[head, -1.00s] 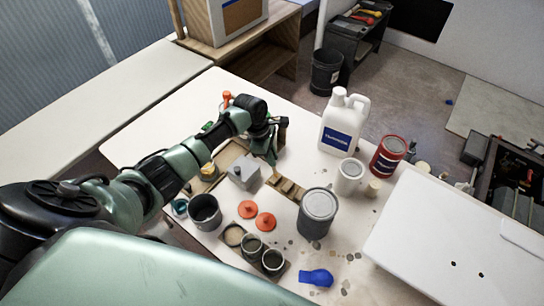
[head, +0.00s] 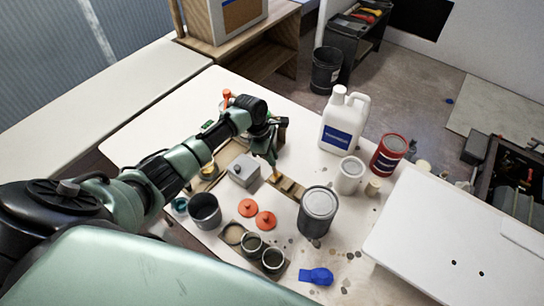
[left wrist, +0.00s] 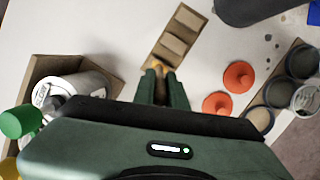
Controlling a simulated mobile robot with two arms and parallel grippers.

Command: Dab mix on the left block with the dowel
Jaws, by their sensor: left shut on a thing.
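My left gripper (head: 270,156) is shut on the dowel (head: 274,172), a short tan stick that points down. In the left wrist view, the gripper (left wrist: 164,90) has the dowel's tan end (left wrist: 158,66) between its fingertips. The strip also shows in the left wrist view (left wrist: 180,33). The left block is partly hidden by the dowel and fingers, and I cannot tell whether the dowel touches it. My right gripper is not in view.
A grey box (head: 243,170) stands just left of the dowel. A grey can (head: 317,212) stands right of the strip. Orange lids (head: 266,220), small open pots (head: 252,245) and a dark cup (head: 204,210) are nearer. A white jug (head: 343,122) stands behind.

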